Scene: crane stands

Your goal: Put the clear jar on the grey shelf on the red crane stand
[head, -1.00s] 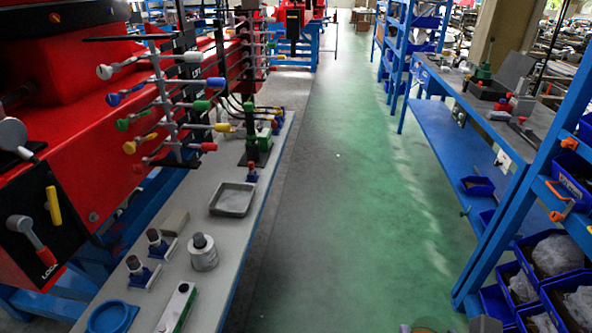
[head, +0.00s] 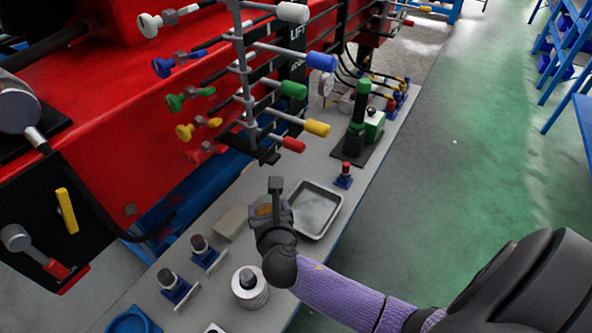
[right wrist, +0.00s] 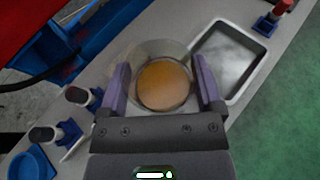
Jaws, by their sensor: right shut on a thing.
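The clear jar (right wrist: 163,82) with an amber round inside it is between the two fingers of my right gripper (right wrist: 162,88) in the right wrist view. The gripper is shut on it. In the head view my right gripper (head: 270,205) is over the grey shelf (head: 222,278), and mostly hides the jar; a bit of amber (head: 264,210) shows. I cannot tell whether the jar touches the shelf. The shelf runs along the red crane stand (head: 100,95). My left gripper is not in view.
A grey metal tray (head: 316,208) lies just right of the jar. A beige block (head: 231,222), two blue-based knobs (head: 205,250) and a silver canister (head: 250,286) stand nearby. Coloured levers (head: 290,90) stick out above the shelf. A green hand pump (head: 358,120) stands farther back.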

